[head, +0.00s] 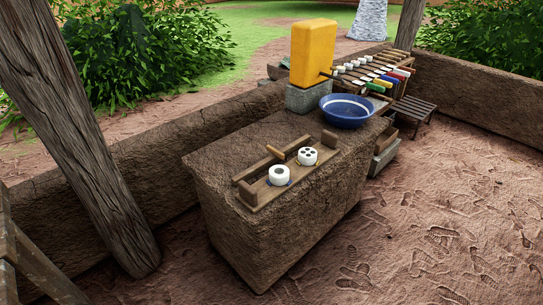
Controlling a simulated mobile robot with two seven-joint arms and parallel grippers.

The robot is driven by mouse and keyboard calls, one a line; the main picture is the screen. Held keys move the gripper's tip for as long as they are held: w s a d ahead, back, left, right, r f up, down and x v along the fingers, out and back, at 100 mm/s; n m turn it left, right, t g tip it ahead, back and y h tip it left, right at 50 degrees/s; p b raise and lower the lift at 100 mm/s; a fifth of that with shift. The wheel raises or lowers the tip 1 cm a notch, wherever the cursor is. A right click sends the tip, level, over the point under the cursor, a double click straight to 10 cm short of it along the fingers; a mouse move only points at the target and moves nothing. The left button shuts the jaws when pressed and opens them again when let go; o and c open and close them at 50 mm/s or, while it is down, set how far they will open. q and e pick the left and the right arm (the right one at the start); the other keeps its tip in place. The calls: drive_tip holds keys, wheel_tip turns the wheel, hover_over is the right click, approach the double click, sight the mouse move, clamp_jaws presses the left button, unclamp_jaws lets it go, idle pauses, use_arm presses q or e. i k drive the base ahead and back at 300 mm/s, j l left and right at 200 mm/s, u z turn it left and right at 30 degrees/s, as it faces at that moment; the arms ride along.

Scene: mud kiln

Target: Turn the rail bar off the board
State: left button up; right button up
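A wooden board (300,174) lies on top of the mud-brick block, near its front edge. A long rail bar (256,170) runs along the back of the board. A short, lighter wooden piece (276,153) sticks up at an angle near the bar's middle; I cannot tell how it joins the bar. Wooden end blocks stand at the left end (247,193) and right end (329,139). A white cylinder with one dark hole (279,175) and a white cylinder with several holes (307,156) stand on the board. Neither of my grippers is in view.
A blue basin (347,111) and a yellow container (313,53) on a grey block (306,97) stand at the block's back right. A rack (390,67) with white pieces and coloured handles is behind. A wooden post (75,140) leans at left. The ground at right is mostly clear.

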sight(282, 156)
drive_tip(key=i+l, duration=0.2)
drive_tip(key=i, duration=0.25)
drive_tip(key=i+l, duration=0.2)
drive_tip(key=i, duration=0.25)
